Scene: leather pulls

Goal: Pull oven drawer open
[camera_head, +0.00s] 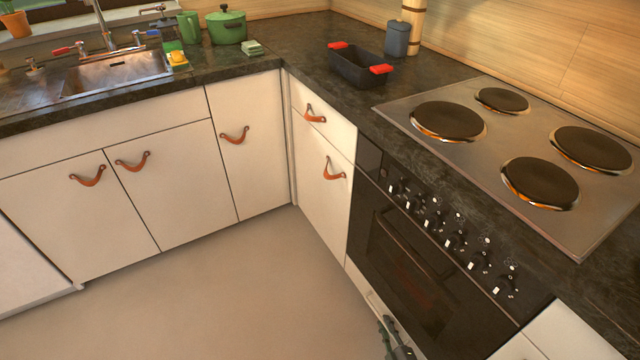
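The oven (415,270) is black with a glass door and a row of knobs, set under the counter at the right. Below its door, a pale strip that looks like the oven drawer front (358,281) shows, mostly cut off or hidden. My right gripper (386,324) is at the bottom edge, in front of the lower part of the oven near that strip. Only its dark, greenish finger parts show, and whether it touches the drawer or its pull is unclear. My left gripper is out of view.
White cabinets with orange leather pulls (234,135) line the left and the corner. The counter above holds a hob (500,150), a black baking dish (357,68), a green pot (226,28) and a sink (115,72). The floor (220,290) before the oven is clear.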

